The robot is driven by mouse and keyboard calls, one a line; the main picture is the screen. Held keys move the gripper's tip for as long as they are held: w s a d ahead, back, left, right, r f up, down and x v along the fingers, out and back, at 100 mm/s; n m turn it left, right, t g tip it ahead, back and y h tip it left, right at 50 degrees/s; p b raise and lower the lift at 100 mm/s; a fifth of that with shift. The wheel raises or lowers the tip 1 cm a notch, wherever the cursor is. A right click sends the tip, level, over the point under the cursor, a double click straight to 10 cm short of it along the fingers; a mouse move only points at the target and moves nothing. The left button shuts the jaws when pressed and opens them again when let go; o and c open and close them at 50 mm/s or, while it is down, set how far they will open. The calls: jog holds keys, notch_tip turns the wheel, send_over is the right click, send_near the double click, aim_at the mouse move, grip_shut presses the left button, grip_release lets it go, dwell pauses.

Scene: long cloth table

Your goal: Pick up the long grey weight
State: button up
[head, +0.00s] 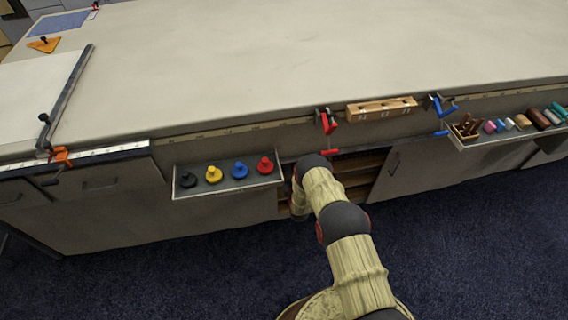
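A long, narrow grey bar (73,88) lies on the table top at the far left. It runs along the right edge of a white sheet (32,95), and its near end is close to the table's front edge. It is the only long grey piece I can make out that fits the long grey weight. My arm rises from the bottom of the head view and folds down in front of the table's middle, well to the right of the bar. My gripper is not visible, so its fingers cannot be seen.
An orange clamp with a dark handle (60,156) grips the front edge near the bar. A tray (228,186) with several coloured knobs hangs on the front. Red (327,122) and blue (440,104) clamps flank a wooden block (382,108). The middle table top is bare.

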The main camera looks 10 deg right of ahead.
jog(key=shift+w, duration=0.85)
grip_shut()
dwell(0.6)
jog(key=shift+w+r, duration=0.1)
